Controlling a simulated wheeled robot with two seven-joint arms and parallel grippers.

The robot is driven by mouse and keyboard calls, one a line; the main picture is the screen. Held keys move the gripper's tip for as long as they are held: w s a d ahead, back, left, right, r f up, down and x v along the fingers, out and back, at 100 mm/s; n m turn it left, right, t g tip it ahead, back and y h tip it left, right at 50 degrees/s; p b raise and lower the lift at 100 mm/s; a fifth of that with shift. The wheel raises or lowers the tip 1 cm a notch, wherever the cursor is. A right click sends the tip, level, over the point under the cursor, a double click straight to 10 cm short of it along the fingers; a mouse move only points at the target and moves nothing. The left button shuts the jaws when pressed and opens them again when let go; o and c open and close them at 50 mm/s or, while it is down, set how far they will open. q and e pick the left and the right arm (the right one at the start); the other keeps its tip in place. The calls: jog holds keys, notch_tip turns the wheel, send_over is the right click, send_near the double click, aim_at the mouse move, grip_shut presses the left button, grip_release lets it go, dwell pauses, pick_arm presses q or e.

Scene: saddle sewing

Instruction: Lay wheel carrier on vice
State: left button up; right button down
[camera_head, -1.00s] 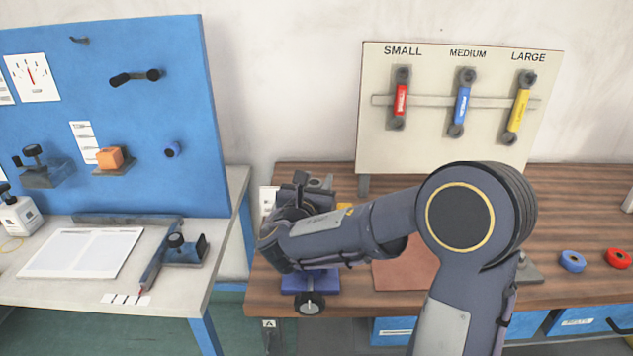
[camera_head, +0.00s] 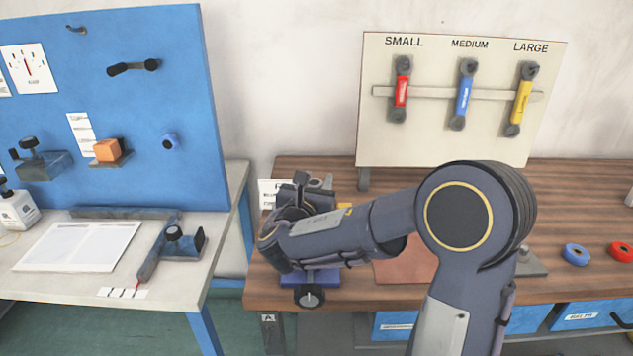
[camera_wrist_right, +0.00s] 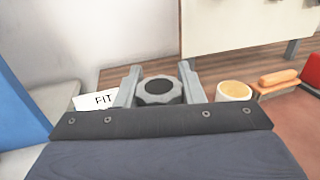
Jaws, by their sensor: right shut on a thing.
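My right gripper (camera_wrist_right: 160,82) is shut on a grey lobed round part with a dark centre (camera_wrist_right: 158,90), seen between its fingers in the right wrist view. This part may be the wheel carrier; I cannot tell for sure. In the head view my right forearm reaches left over the wooden bench and hides most of the held part. A blue vice base (camera_head: 318,277) with a dark handwheel (camera_head: 309,296) shows at the bench's front edge, just below my right wrist. The vice's jaws are hidden, so I cannot tell whether the held part touches them. My left gripper is out of view.
The wooden bench (camera_head: 460,285) carries a reddish mat (camera_head: 405,268), a blue roll (camera_head: 575,254) and a red roll (camera_head: 622,252) at right. A wrench board (camera_head: 450,135) stands behind. A grey table (camera_head: 60,285) with a blue pegboard (camera_head: 110,190) stands at left, across a gap.

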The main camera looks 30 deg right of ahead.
jog(key=shift+f, duration=0.1)
jog(key=c, duration=0.9)
grip_release()
jog(key=shift+f, duration=0.15)
jog(key=b+v, duration=0.1)
jog(key=v, duration=0.7)
jog(key=shift+d, duration=0.1)
